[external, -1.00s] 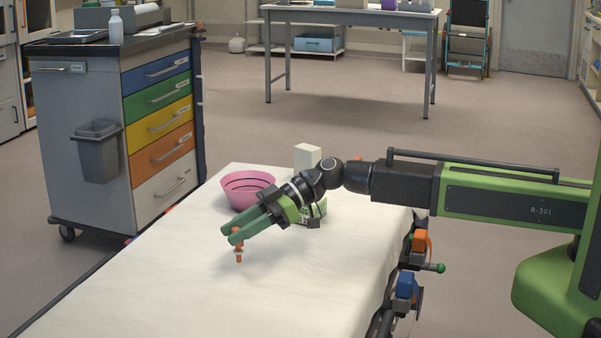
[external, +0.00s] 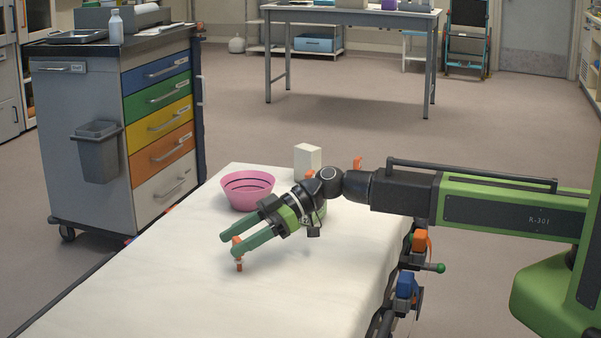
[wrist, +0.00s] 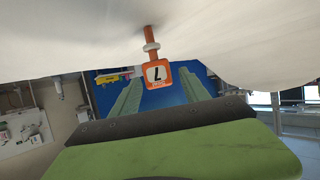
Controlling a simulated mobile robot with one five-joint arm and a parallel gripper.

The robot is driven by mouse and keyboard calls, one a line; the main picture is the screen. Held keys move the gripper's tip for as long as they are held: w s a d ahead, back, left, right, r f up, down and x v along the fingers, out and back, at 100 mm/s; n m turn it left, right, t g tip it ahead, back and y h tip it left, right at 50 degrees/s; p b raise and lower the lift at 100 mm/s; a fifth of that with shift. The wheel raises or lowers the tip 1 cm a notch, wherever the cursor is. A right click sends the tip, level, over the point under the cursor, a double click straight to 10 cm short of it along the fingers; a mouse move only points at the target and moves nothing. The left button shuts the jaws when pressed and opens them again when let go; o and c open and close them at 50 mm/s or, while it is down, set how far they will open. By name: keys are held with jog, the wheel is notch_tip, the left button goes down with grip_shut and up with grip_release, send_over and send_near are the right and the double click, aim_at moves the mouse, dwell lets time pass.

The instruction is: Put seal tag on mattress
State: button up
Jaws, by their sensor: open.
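The seal tag (external: 239,264) is a small orange piece with a stem and a pale collar. It stands upright on the white mattress (external: 170,285), its lower end appearing to touch the surface. In the wrist view, which is upside down, the tag's square orange-and-white head (wrist: 158,75) shows a "7", and its stem runs to the mattress (wrist: 235,40). My gripper (external: 231,245) is open, its two green fingers apart on either side of the tag's head. The fingers (wrist: 158,82) also show apart in the wrist view, with space beside the head.
A pink bowl (external: 247,190) stands on the mattress behind my gripper. A white box (external: 307,160) stands farther back, and a green item is partly hidden behind my wrist. Orange and blue clamps line the right edge. The front of the mattress is clear.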

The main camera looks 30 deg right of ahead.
jog(key=p+v, duration=0.4)
jog(key=v, duration=0.8)
jog(key=shift+r+p, duration=0.15)
jog(key=shift+p, duration=0.15)
